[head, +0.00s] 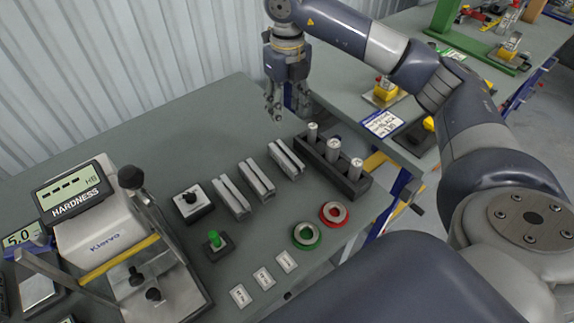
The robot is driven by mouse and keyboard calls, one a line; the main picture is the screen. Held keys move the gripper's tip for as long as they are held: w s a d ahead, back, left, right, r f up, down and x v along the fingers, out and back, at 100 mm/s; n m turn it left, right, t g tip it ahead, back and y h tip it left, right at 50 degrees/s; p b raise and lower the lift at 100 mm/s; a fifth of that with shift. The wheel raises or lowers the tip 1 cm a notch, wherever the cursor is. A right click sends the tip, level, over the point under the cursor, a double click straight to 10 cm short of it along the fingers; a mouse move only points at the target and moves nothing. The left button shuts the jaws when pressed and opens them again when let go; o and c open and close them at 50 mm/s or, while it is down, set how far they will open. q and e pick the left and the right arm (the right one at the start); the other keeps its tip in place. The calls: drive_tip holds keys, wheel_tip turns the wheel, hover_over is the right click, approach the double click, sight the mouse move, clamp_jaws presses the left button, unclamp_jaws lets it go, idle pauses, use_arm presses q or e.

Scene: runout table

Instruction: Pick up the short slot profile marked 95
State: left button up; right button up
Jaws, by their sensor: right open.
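Three grey slotted metal profiles lie side by side on the grey-green table: a left one (231,199), a middle one (257,181) and a right one (286,160). The right one looks the shortest. I cannot read a 95 on any of them at this size. My right gripper (288,113) is open and empty, pointing down near the table's back edge, behind the right profile and apart from it. My left gripper is not in view.
A dark block (333,168) with several upright metal cylinders stands just right of the profiles. A black-knobbed block (193,202) and a hardness tester (120,240) are to the left. Green (306,236) and red (333,214) rings and small white cards (263,278) lie in front.

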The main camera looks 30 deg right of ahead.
wheel_tip(320, 180, down, 6)
drive_tip(key=b, duration=0.5)
drive_tip(key=p, duration=0.1)
hover_over(286, 155)
drive_tip(key=a, duration=0.1)
drive_tip(key=f, duration=0.3)
drive_tip(key=s+f, duration=0.1)
drive_tip(key=f, duration=0.1)
drive_tip(key=shift+d+f+p, duration=0.1)
drive_tip(key=shift+f+p, duration=0.4)
drive_tip(key=shift+f, duration=0.2)
wheel_tip(286, 155, down, 4)
drive_tip(key=shift+d+r+p, duration=0.1)
drive_tip(key=shift+r+p, duration=0.1)
drive_tip(key=shift+p, duration=0.5)
drive_tip(key=shift+f, duration=0.4)
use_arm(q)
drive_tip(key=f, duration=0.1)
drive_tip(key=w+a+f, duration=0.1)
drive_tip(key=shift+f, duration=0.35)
use_arm(e)
drive_tip(key=shift+c, duration=0.3)
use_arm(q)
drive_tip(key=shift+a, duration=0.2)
use_arm(e)
drive_tip(key=c, duration=0.9)
